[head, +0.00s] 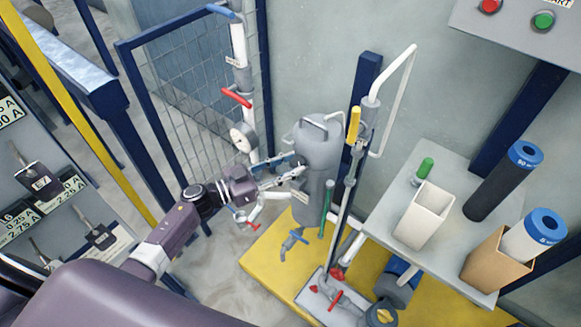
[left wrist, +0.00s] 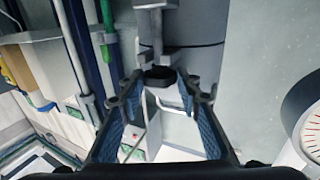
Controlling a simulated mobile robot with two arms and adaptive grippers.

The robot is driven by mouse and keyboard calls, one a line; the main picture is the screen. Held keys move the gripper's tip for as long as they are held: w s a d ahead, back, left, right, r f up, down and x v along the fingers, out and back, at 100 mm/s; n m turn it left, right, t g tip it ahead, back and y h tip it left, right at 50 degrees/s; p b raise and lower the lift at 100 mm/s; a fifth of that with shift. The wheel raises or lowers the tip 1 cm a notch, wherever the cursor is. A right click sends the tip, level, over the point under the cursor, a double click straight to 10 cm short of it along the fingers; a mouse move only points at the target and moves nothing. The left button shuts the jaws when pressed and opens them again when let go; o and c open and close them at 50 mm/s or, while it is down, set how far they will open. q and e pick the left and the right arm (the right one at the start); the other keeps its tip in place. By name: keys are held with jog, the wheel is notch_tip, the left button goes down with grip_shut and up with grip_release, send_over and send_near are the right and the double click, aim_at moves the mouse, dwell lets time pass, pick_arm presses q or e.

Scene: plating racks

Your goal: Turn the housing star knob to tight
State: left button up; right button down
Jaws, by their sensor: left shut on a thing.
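The grey filter housing (head: 318,150) stands upright on the yellow platform, with a handle on its lid. My left gripper (head: 288,174) reaches it from the left, at the housing's side. In the left wrist view, the dark star knob (left wrist: 160,76) sits between the fingertips of my left gripper (left wrist: 160,84), which is shut on it. The knob is in front of a bracket on the housing (left wrist: 197,30). The knob is hidden or too small to make out in the head view. My right gripper is not in view.
A pressure gauge (head: 243,137) and a pipe with a red lever (head: 237,97) are close behind my left arm. A pipe with a yellow handle (head: 353,124) rises right of the housing. A grey shelf (head: 390,235) holds a white box (head: 424,215) and filter cartridges.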

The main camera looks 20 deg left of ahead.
pick_arm(q)
jog(key=shift+m+g+h, duration=0.3)
jog(key=shift+g, duration=0.1)
jog(key=o, duration=1.2)
jog(key=shift+c, duration=0.2)
jog(key=shift+a, duration=0.1)
jog(key=v, duration=1.2)
